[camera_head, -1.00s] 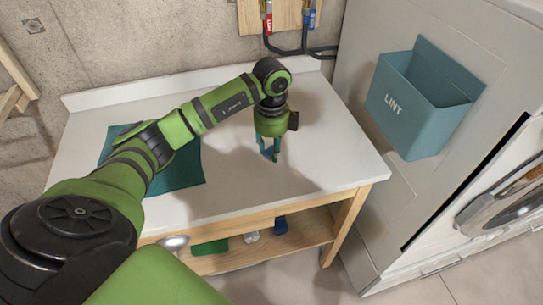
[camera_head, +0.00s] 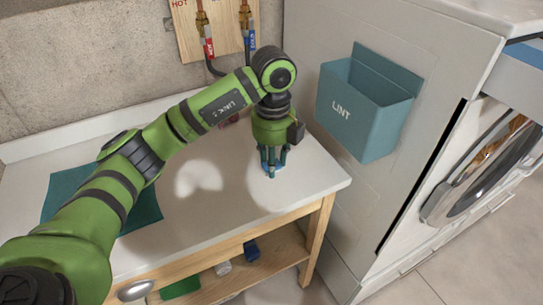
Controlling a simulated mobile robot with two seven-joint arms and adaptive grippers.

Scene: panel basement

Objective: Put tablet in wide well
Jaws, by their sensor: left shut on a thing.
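My left gripper (camera_head: 272,169) points down over the right part of the white tabletop. Its fingers are shut on a small blue thing (camera_head: 279,168), which may be the tablet. The fingers hide most of it, and I cannot tell whether it touches the tabletop. My right gripper is not in view. I cannot make out a wide well in this view.
The white table (camera_head: 220,225) has a teal cloth (camera_head: 143,212) at its left. A teal LINT bin (camera_head: 350,115) hangs on the grey machine side at right. A front-loading machine door (camera_head: 485,170) is further right. The lower shelf (camera_head: 275,258) holds small items.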

